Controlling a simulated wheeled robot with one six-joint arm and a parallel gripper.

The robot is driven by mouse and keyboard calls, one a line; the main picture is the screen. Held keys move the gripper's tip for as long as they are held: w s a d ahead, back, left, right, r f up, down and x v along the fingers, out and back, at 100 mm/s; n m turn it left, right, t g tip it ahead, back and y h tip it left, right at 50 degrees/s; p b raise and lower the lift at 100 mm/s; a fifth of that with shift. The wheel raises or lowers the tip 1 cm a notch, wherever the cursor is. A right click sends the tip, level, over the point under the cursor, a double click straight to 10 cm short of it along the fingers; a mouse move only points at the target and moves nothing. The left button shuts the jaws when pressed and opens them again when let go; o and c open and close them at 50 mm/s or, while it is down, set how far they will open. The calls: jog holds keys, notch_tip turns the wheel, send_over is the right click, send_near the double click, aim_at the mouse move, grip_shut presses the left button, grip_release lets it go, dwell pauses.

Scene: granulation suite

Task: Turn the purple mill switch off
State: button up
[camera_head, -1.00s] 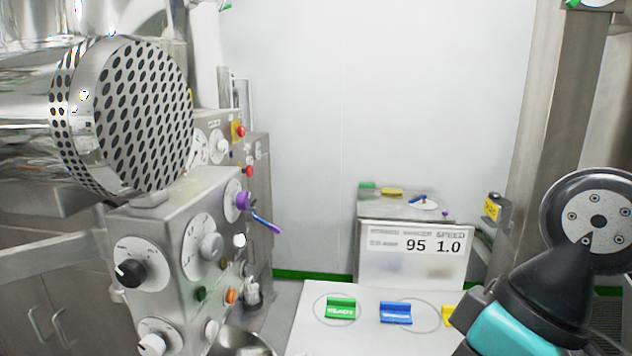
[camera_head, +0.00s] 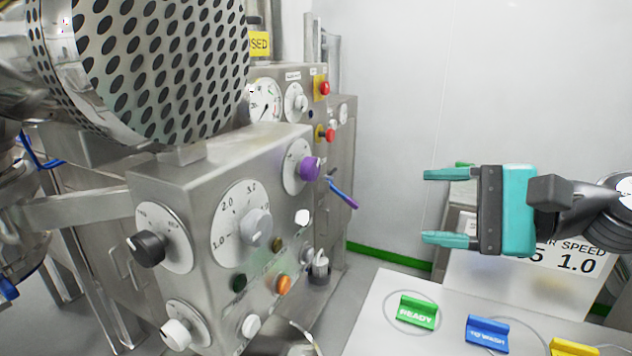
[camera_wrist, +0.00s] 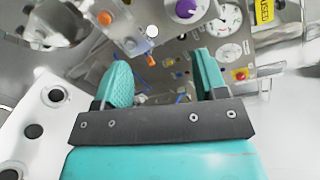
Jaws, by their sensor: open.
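The purple mill switch (camera_head: 309,168) is a round knob on a white dial, at the upper right of the front face of a steel control box (camera_head: 160,195). It also shows at the top of the wrist view (camera_wrist: 187,9), beyond the fingertips. My gripper (camera_head: 445,206) has teal fingers spread apart, pointing left, with nothing between them. It is to the right of the purple knob and apart from it. In the wrist view my gripper (camera_wrist: 160,75) is also open and empty.
A black knob (camera_head: 149,247), a grey knob (camera_head: 257,227) and an orange button (camera_head: 284,284) share the box. A perforated steel drum (camera_head: 150,70) overhangs it. A purple-tipped lever (camera_head: 342,193) sits right of the knob. A table (camera_head: 375,325) holds green, blue and yellow signs.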

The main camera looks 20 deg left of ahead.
jog(key=w+m+t+y, duration=0.1)
jog(key=w+m+y, duration=0.1)
jog(key=m, duration=0.1)
jog(key=p, duration=1.1)
send_near(315, 170)
jog(key=a, duration=0.9)
jog(key=shift+w+r, duration=0.2)
jog(key=shift+w, duration=0.2)
jog(key=shift+w+a+f, duration=0.1)
jog(key=shift+a+f, duration=0.05)
jog(key=shift+a, duration=0.35)
jog(key=c, duration=0.9)
